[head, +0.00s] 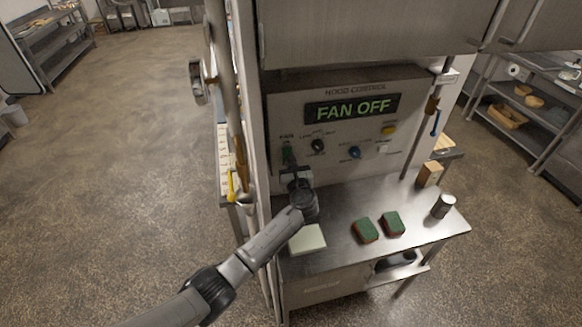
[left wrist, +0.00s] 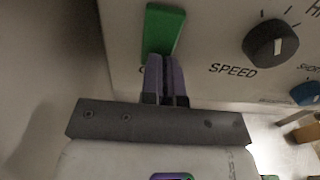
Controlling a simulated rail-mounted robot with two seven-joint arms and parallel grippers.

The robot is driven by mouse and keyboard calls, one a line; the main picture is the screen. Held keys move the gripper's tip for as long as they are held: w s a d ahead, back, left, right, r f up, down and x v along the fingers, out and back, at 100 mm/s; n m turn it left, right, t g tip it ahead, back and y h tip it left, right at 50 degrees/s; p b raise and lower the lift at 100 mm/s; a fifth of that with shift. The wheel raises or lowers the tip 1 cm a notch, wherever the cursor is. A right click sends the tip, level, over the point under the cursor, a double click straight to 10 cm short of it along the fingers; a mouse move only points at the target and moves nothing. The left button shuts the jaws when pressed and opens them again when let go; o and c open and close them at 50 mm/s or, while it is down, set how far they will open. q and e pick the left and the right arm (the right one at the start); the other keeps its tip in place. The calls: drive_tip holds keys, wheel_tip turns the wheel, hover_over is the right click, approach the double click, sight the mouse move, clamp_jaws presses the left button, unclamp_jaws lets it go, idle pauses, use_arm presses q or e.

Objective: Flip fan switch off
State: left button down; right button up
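The hood control panel (head: 278,108) has a lit display (head: 351,108) that reads "FAN OFF". The green fan switch (head: 288,153) is at the panel's left side, and it shows large in the left wrist view (left wrist: 162,29). My left gripper (head: 289,169) is just below the switch in the head view. In the left wrist view its fingers (left wrist: 165,58) are together, with nothing seen between them. The tips overlap the switch's lower end; I cannot tell whether they touch it. They hide the label under the switch. My right gripper is in neither view.
A black speed knob (head: 317,145), a blue knob (head: 354,152) and a yellow button (head: 389,129) are right of the switch. On the steel counter (head: 335,255) below are a pale block (head: 307,240), two green-topped sponges (head: 365,230) and a metal can (head: 442,206).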

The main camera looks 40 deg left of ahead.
use_arm(q)
drive_tip(key=f+v, duration=0.2)
drive_tip(key=v, duration=1.2)
drive_tip(key=shift+p, duration=0.4)
drive_tip(key=shift+w, duration=0.1)
